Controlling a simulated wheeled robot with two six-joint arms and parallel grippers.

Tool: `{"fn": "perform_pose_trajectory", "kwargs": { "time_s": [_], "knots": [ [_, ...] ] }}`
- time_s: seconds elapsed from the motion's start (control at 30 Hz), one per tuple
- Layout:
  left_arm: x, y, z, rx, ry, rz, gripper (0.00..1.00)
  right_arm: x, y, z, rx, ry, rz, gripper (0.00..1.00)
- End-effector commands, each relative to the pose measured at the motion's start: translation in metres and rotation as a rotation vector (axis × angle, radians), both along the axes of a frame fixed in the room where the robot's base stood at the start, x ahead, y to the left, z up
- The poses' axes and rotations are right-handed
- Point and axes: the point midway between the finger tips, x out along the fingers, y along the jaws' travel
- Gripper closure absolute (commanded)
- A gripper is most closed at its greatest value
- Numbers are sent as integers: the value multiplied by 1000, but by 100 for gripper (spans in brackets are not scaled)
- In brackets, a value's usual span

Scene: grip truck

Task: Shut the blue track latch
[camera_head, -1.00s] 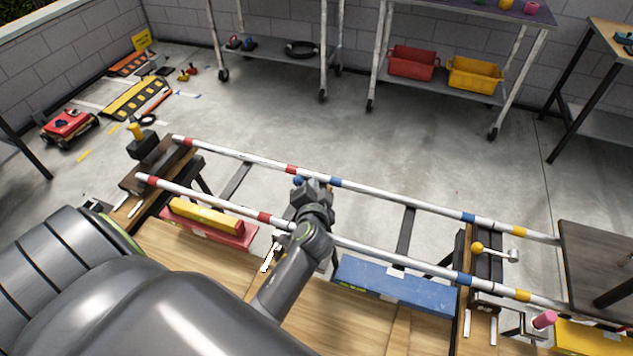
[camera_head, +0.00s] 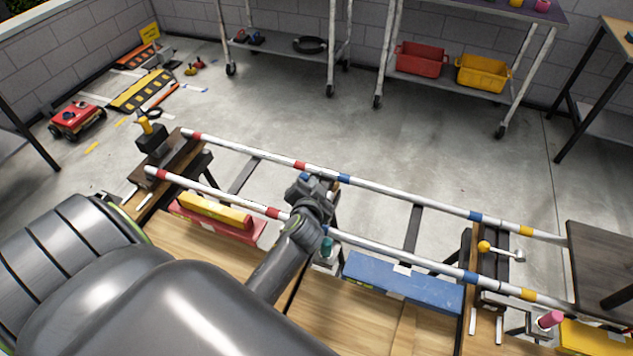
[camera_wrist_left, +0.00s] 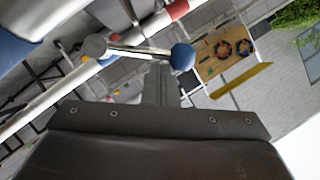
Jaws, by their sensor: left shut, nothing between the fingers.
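The blue ball knob (camera_wrist_left: 182,57) of the latch sits on the end of a metal rod (camera_wrist_left: 140,49) in the left wrist view. In the head view only a bit of blue (camera_head: 305,178) shows, just past my gripper. My left gripper (camera_head: 312,188) is over the striped rails near their middle, shut and empty. In the left wrist view its shut fingers (camera_wrist_left: 160,84) point at the rod, close to the knob; whether they touch cannot be told. The latch's base is mostly hidden by my gripper. My right gripper is out of view.
Two striped rails (camera_head: 405,195) run across the scene. A yellow-knobbed latch (camera_head: 484,246) stands at the right, a teal knob (camera_head: 327,246) near my wrist. A blue block (camera_head: 405,284) and a red block (camera_head: 222,222) lie on the wooden bench.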

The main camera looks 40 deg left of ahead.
Motion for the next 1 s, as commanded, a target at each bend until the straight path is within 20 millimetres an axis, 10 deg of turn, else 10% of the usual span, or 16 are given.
{"fn": "perform_pose_trajectory", "kwargs": {
  "time_s": [1.0],
  "knots": [
    [-6, 24, -20, -281, -68, 0, 100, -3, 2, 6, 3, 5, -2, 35]
  ]
}}
